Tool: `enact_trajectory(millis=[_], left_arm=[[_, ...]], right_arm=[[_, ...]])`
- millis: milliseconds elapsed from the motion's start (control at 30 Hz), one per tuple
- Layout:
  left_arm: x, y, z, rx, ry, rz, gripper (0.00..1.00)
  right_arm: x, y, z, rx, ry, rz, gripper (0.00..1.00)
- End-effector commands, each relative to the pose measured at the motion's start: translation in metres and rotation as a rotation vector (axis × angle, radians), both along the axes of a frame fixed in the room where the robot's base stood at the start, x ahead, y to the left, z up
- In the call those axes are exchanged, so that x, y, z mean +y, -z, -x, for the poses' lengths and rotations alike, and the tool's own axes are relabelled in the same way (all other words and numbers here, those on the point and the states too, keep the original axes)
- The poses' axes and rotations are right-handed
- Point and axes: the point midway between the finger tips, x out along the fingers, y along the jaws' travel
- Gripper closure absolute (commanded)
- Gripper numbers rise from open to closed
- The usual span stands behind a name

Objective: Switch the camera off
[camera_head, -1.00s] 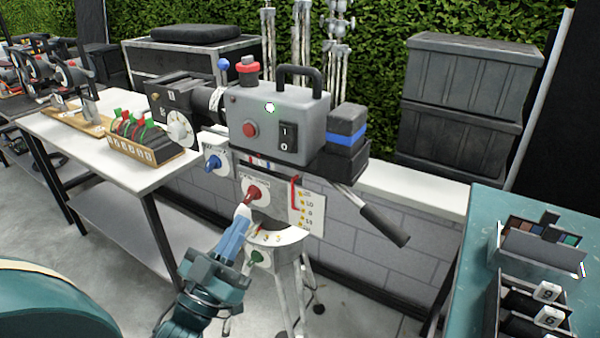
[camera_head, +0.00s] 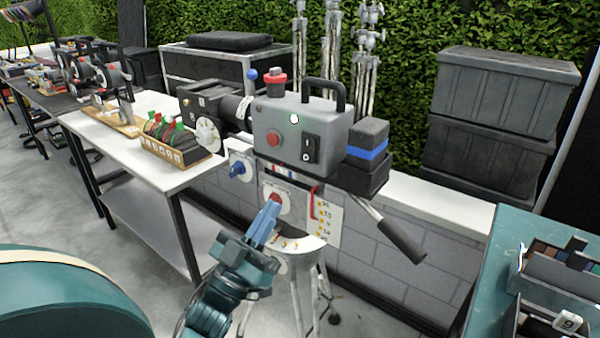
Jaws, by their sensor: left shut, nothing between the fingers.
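The grey camera (camera_head: 335,122) with a black top handle stands on a tripod (camera_head: 305,290) in the middle. Its side facing me has a red round button (camera_head: 274,139), a small white lamp (camera_head: 294,118) and a black rocker switch (camera_head: 310,150) marked 1 and 0. I cannot tell which way the rocker is pressed. Below, a white panel carries a red knob (camera_head: 277,197). My left gripper (camera_head: 272,208) is shut and empty, its tips in front of the knob's lower part. I cannot tell if they touch. My right gripper is not in view.
A blue knob (camera_head: 238,169) sits left of the red one. A black handle (camera_head: 402,240) sticks out at lower right. A white table (camera_head: 120,140) stands left, a teal table (camera_head: 492,270) right. Black cases (camera_head: 490,140) stand behind.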

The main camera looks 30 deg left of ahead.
Motion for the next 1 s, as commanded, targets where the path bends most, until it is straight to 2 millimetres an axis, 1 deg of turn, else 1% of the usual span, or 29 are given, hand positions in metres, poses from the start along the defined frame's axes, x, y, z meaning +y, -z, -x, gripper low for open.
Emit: enact_trajectory(millis=[33,300,367,500,700,1000], left_arm=[[-0.001,-0.013,-0.010,-0.005,0.002,-0.001,1.00],[-0.005,-0.046,-0.055,-0.003,0.001,0.000,1.00],[-0.005,-0.040,-0.066,0.000,-0.001,0.002,1.00],[-0.006,-0.036,-0.082,0.000,-0.001,0.001,1.00],[-0.007,-0.034,-0.091,0.001,0.000,0.001,1.00],[-0.007,-0.034,-0.091,0.000,0.000,0.000,1.00]], right_arm=[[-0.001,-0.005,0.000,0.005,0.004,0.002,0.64],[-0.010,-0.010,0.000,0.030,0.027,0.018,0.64],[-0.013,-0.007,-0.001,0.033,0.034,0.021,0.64],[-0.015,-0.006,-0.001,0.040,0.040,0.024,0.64],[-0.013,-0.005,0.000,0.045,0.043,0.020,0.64],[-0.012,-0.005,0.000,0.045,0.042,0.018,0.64]])
